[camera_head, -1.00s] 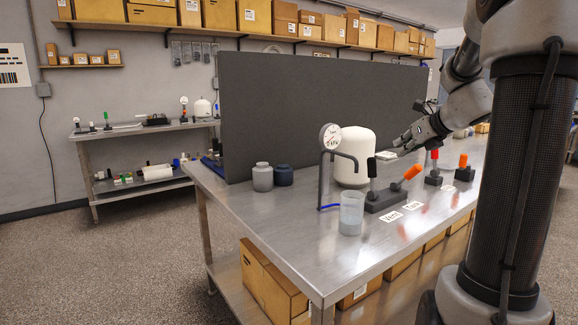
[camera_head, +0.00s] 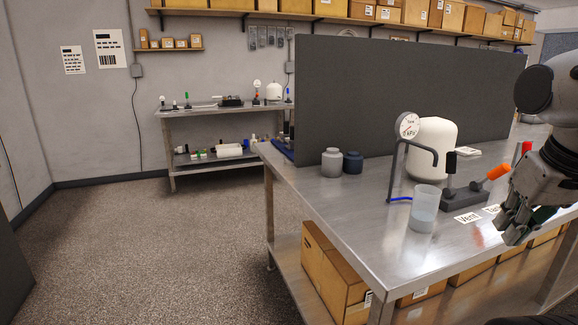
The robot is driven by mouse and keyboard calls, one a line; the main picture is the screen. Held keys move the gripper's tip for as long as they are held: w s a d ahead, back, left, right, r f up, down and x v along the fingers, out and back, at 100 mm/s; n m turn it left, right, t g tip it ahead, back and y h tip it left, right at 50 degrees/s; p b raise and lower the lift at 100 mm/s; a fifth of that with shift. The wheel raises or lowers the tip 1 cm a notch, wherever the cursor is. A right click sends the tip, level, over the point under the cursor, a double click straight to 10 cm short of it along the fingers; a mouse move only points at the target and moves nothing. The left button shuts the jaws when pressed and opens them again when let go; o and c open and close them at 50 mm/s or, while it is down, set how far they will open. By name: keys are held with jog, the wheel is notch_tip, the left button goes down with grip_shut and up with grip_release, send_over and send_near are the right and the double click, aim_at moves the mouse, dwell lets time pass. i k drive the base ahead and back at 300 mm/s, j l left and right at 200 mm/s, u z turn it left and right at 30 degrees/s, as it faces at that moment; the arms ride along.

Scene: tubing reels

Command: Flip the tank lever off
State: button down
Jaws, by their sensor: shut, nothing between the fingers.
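A dark valve block (camera_head: 462,198) on the steel bench carries two levers. The black-handled lever (camera_head: 450,163) stands nearly upright, and the orange-handled lever (camera_head: 497,172) leans to the right. A "Vent" label (camera_head: 467,217) lies in front of the block. A second label (camera_head: 491,209), partly hidden by my gripper, appears to read "Tank" and lies nearer the orange lever. My gripper (camera_head: 514,222) is shut and empty, pointing down to the right of the block, in front of the orange lever in the picture. Whether it touches anything cannot be told.
A white tank (camera_head: 433,148), a gauge (camera_head: 407,125) on a bent pipe, a clear beaker (camera_head: 424,208) and two jars (camera_head: 332,162) stand left of the levers. A red-handled lever (camera_head: 525,148) shows behind my arm. A grey panel (camera_head: 390,95) backs the bench. Floor at left is clear.

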aim_at(503, 169)
jog(key=l+z, duration=0.15)
jog(key=z, duration=0.25)
jog(key=k+l+z, duration=0.1)
jog(key=z, duration=0.3)
